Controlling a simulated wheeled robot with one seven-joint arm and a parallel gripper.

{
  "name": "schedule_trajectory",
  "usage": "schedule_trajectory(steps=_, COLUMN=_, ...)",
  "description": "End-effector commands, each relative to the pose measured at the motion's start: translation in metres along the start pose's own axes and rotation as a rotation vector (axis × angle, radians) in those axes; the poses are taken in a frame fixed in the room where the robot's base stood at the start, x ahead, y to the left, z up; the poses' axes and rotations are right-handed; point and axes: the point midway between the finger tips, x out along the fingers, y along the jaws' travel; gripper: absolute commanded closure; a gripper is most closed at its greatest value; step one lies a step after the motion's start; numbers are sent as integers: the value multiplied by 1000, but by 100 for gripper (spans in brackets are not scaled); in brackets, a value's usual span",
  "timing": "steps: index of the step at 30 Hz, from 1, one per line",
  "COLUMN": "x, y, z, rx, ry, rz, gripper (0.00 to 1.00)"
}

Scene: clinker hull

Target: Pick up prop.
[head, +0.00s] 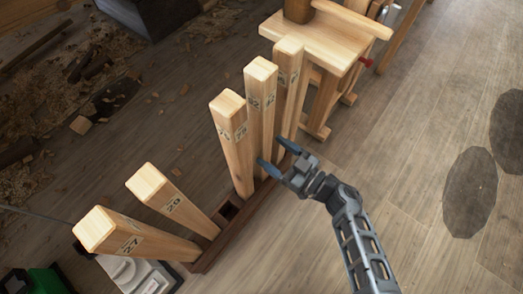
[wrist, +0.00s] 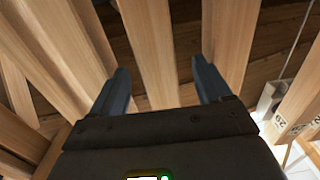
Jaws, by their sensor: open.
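Several pale wooden props with dark numbers stand in a long dark rack (head: 203,262). In the head view, my gripper (head: 279,156) is on the right side of the row, low down, with its blue fingers toward a tall prop (head: 261,100) in the middle. In the wrist view, my gripper (wrist: 160,75) is open, and a prop (wrist: 150,50) shows between the two fingers. Whether the fingers touch it is not clear. Neighbouring props are a shorter one (head: 233,135) at its left and another (head: 290,80) at its right.
Two leaning props, one marked 27 (head: 135,238) and one marked 29 (head: 172,198), stand at the near left. An empty slot (head: 229,210) shows in the rack. A wooden bench (head: 325,40) stands at the far end. Floor at the right is clear; shavings litter the left.

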Motion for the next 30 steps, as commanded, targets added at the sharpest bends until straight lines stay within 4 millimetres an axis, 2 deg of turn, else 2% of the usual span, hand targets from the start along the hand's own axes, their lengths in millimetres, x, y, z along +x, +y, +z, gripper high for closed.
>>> schedule_trajectory(steps=16, x=64, y=3, z=-5, rx=-1, ry=1, rz=2, gripper=22)
schedule_trajectory(steps=25, x=69, y=3, z=-8, rx=0, ry=1, rz=4, gripper=22)
schedule_trajectory(steps=30, x=69, y=3, z=-7, rx=-1, ry=1, rz=4, gripper=38)
